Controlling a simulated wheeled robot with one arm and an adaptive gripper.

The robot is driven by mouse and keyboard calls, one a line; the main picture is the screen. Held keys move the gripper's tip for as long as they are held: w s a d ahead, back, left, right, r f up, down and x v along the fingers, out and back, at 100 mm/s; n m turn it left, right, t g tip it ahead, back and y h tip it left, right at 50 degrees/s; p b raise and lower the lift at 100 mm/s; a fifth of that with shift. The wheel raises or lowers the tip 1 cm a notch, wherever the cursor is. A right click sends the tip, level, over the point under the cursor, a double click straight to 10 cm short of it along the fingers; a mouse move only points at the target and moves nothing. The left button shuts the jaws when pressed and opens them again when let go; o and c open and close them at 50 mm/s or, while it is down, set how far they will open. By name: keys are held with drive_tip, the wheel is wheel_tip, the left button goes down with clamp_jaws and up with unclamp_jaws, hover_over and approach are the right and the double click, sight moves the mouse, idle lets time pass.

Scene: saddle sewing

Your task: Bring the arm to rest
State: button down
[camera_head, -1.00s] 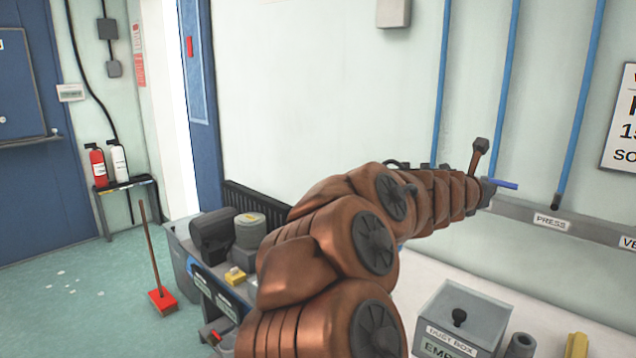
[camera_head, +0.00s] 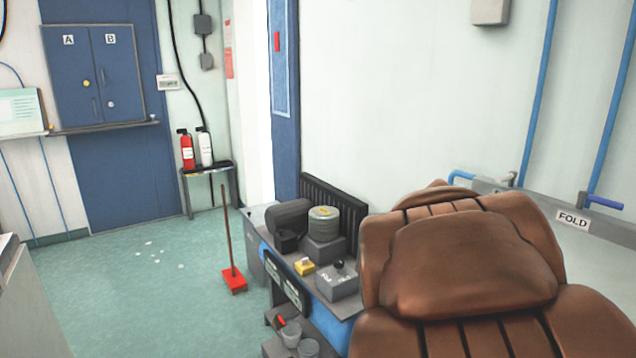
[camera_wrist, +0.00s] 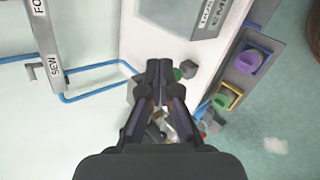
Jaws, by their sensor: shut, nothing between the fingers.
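My gripper is hidden in the head view.
A rail labelled FOLD (camera_head: 573,220) runs along the wall. A red broom (camera_head: 234,280) stands on open green floor. Blue pipes (camera_wrist: 95,94) show in the wrist view.

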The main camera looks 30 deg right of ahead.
drive_tip(key=s+a+f+m+y, duration=0.1)
drive_tip(key=s+a+f+y, duration=0.2)
drive_tip(key=a, duration=0.7)
drive_tip(key=s+a+f+m+g+y, duration=0.1)
drive_tip(key=s+a+f+y, duration=0.2)
drive_tip(key=a, duration=0.8)
drive_tip(key=s+a+f+m+g+y, duration=0.1)
drive_tip(key=s+a+f+m+y, duration=0.1)
drive_tip(key=a+f, duration=0.4)
drive_tip(key=s+a+y, duration=0.1)
drive_tip(key=a, duration=0.4)
drive_tip(key=shift+s+a, duration=0.15)
drive_tip(key=shift+a, duration=0.1)
